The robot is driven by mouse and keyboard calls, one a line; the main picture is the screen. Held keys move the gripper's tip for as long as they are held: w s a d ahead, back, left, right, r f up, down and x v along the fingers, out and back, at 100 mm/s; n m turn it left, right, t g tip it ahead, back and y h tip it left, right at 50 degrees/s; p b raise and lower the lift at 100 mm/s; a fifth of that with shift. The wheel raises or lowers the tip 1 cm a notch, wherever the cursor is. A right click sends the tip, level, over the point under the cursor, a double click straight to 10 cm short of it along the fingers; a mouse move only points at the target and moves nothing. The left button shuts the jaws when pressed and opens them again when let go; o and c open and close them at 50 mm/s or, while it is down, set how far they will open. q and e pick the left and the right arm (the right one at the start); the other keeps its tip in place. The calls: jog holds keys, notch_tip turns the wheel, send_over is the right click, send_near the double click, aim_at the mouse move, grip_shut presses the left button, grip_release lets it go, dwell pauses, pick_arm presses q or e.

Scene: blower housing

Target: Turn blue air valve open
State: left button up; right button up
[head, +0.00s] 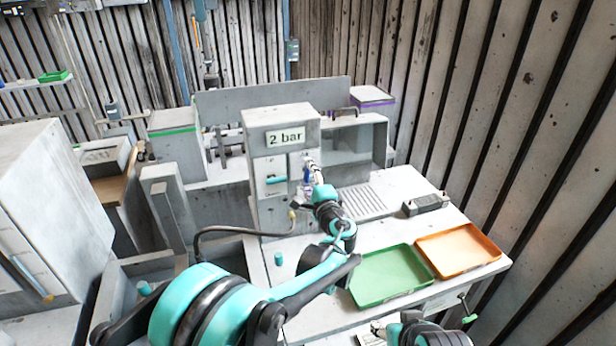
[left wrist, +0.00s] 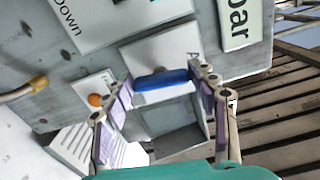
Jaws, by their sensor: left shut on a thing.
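The blue air valve handle (left wrist: 160,80) is a short bar on a pale plate of the grey panel, lying roughly level in the left wrist view. My left gripper (left wrist: 161,73) has a finger at each end of the bar and is shut on it. In the head view my left gripper (head: 310,165) reaches the front of the grey housing, right of a plate with a teal lever (head: 276,180). There the gripper mostly hides the valve, with a little blue showing. My right gripper is not clearly in view.
A "2 bar" sign (head: 285,137) is above the valve. An orange button (left wrist: 95,100) and a hose (head: 245,231) are near the panel. A green tray (head: 392,300), an orange tray (head: 487,262) and a dark grey block (head: 425,204) are on the white bench.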

pick_arm(q)
jog(key=shift+n, duration=0.6)
jog(key=shift+f, duration=0.1)
jog(key=o, duration=1.2)
jog(key=shift+c, duration=0.2)
jog(key=v, duration=1.2)
